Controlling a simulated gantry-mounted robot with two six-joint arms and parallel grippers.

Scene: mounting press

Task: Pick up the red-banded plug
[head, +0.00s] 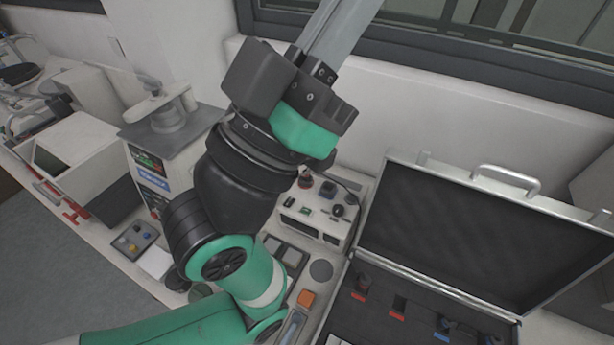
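A dark plug with a red mark at its base (363,283) stands in the dark foam of the open case at the lower right. A second red mark (397,313) lies beside a dark slot to its right; I cannot tell if a plug sits there. My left gripper (341,28) is raised high at the top middle, pointing up and away from the case. Its fingertips run to the top edge, so its opening and anything in it do not show. My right gripper is not in view.
The open silver case (372,262) has its lid raised at the back. Blue-marked plugs (444,324) stand to the right in the foam. A white unit with dark connectors (318,218) stands behind my arm. A press-like machine (160,165) is at the left.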

